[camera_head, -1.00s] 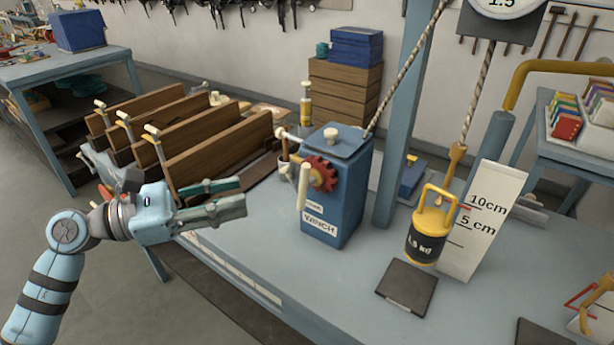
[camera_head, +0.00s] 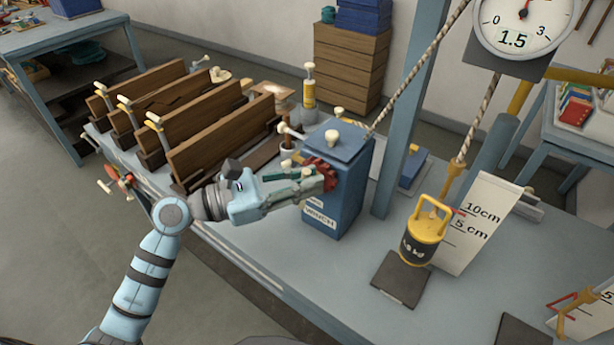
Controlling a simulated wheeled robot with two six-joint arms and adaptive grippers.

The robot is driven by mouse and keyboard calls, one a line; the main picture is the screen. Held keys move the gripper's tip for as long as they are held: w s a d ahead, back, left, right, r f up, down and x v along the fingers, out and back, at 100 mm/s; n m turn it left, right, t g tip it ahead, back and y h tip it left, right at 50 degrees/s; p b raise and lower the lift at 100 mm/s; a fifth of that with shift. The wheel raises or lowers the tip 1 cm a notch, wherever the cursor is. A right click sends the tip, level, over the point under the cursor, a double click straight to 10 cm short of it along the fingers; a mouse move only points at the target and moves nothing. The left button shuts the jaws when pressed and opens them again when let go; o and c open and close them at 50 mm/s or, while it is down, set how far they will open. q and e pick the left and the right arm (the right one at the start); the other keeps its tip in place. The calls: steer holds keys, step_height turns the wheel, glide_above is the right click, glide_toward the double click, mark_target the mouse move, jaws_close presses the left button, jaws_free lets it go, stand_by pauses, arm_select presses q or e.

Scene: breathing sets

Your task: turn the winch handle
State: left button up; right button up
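The blue winch box (camera_head: 345,190) stands on the bench, labelled WINCH, with a red gear (camera_head: 324,172) on its left face. My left gripper (camera_head: 318,180) reaches in from the left, its green fingers at the gear and crank side. The cream winch handle is hidden behind or between the fingers, so I cannot tell whether they are closed on it. A rope (camera_head: 420,65) runs up from the winch. A yellow-and-black weight (camera_head: 426,234) hangs by a hook over a dark pad (camera_head: 402,279). The dial gauge (camera_head: 525,22) reads 1.5. My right gripper is not in view.
A scale card (camera_head: 481,222) marked 5 cm and 10 cm stands beside the weight. A blue post (camera_head: 404,130) rises behind the winch. Wooden boards in a rack (camera_head: 215,140) stand left of the winch, above my arm.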

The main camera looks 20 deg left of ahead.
arm_select(q)
jaws_close()
steer(key=shift+d+r+m+y+p, duration=0.15)
steer(key=shift+m+y+p, duration=0.15)
steer(key=shift+m, duration=0.3)
steer(key=shift+g, duration=0.3)
steer(key=o, duration=0.5)
jaws_free()
steer(key=shift+d, duration=0.1)
steer(key=shift+o, duration=0.2)
steer(key=v, duration=0.7)
steer(key=shift+s, duration=0.1)
